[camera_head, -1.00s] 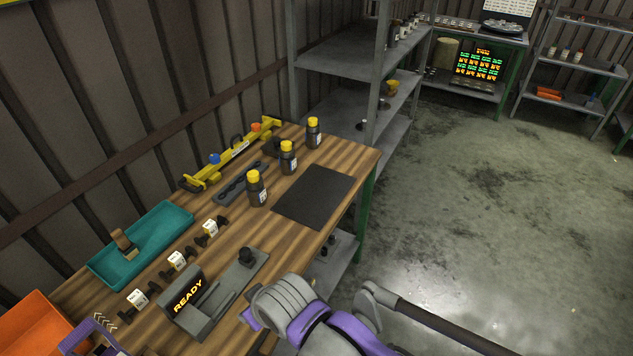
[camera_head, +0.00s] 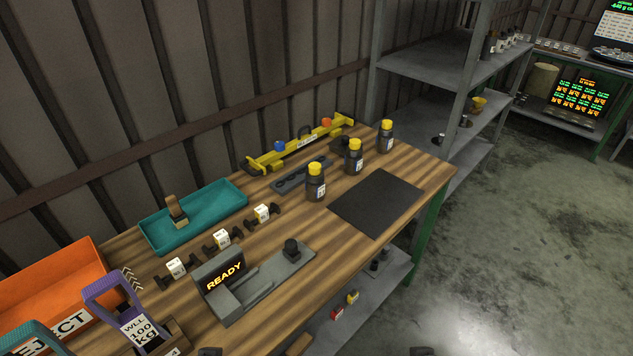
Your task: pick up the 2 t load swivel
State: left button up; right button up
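Small dark tips at the bottom edge look like my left gripper (camera_head: 210,351) and my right gripper (camera_head: 422,351). Nearly all of both is cut off, and neither is near the fittings. I cannot see whether they are open or shut.
A READY display fixture (camera_head: 226,276) stands right of the fittings, a teal tray (camera_head: 215,222) behind. An orange reject bin (camera_head: 50,285) and a purple 100 kg handle (camera_head: 105,290) are at left. Yellow-capped bottles (camera_head: 316,184), a yellow beam (camera_head: 300,147) and a black mat (camera_head: 375,203) lie beyond.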

aim_at(315, 185)
jog(key=u, duration=0.35)
jog(key=l+u, duration=0.25)
jog(key=u, duration=0.15)
jog(key=i+l+u, duration=0.1)
jog(key=l+u, duration=0.15)
jog(key=u, duration=0.15)
jog(key=l+u, duration=0.25)
jog(key=u, duration=0.15)
jog(key=l+u, duration=0.15)
jog(key=l, duration=0.2)
jog(key=k+l+u, duration=0.15)
jog(key=l, duration=0.2)
jog(key=k+l+u, duration=0.15)
jog(key=l, duration=0.2)
jog(key=k+l, duration=0.1)
jog(key=l, duration=0.55)
jog(key=k+l, duration=0.15)
jog(key=l, duration=0.15)
jog(key=i+l, duration=0.2)
jog(key=i, duration=0.25)
